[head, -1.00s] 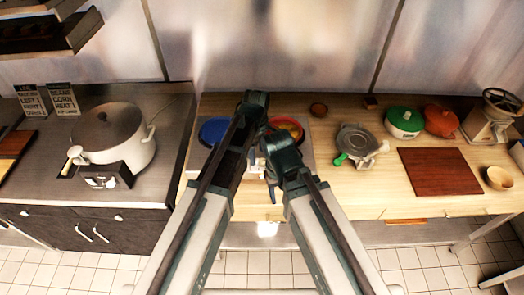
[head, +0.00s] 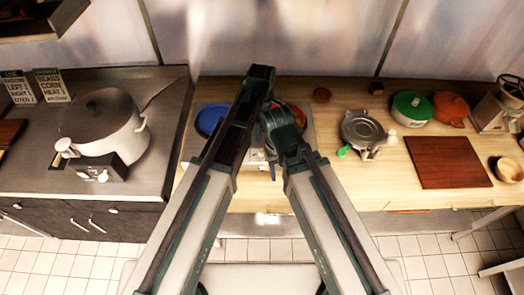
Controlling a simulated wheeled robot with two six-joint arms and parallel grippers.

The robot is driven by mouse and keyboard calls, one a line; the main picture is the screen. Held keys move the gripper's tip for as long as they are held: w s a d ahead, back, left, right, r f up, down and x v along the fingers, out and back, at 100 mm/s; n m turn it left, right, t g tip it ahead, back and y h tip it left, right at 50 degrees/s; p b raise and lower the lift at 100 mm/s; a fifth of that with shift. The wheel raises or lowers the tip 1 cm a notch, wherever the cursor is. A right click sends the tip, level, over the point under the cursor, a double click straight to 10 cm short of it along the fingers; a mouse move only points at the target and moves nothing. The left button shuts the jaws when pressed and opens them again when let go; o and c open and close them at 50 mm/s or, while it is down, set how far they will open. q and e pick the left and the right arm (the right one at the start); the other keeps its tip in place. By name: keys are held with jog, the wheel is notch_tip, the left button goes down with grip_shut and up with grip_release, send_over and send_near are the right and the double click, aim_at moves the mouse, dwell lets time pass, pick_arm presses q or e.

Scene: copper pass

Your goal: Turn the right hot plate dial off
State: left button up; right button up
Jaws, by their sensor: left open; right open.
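A pale appliance (head: 257,156) with small front dials stands mid-counter, mostly hidden behind my arms. A blue round item (head: 212,118) lies on its left and a red-orange one (head: 297,112) on its right. I cannot make out the right dial or its setting. My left gripper (head: 260,76) reaches over the appliance toward the wall, open and apparently empty. My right gripper (head: 274,122) hangs in front of the red-orange item, open and apparently empty. I cannot tell whether either touches anything.
A grey pot (head: 100,125) stands over a unit with white knobs (head: 96,174) on the dark left counter. Two signs (head: 50,86) stand behind it. A waffle-iron-like device (head: 362,130), green pot (head: 411,106), orange pot (head: 450,107) and red-brown board (head: 447,163) occupy the right counter.

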aim_at(262, 151)
pick_arm(q)
notch_tip(262, 151, down, 12)
jog(key=b, duration=1.1)
jog(key=shift+f+b, duration=0.15)
jog(key=shift+b, duration=0.15)
grip_shut()
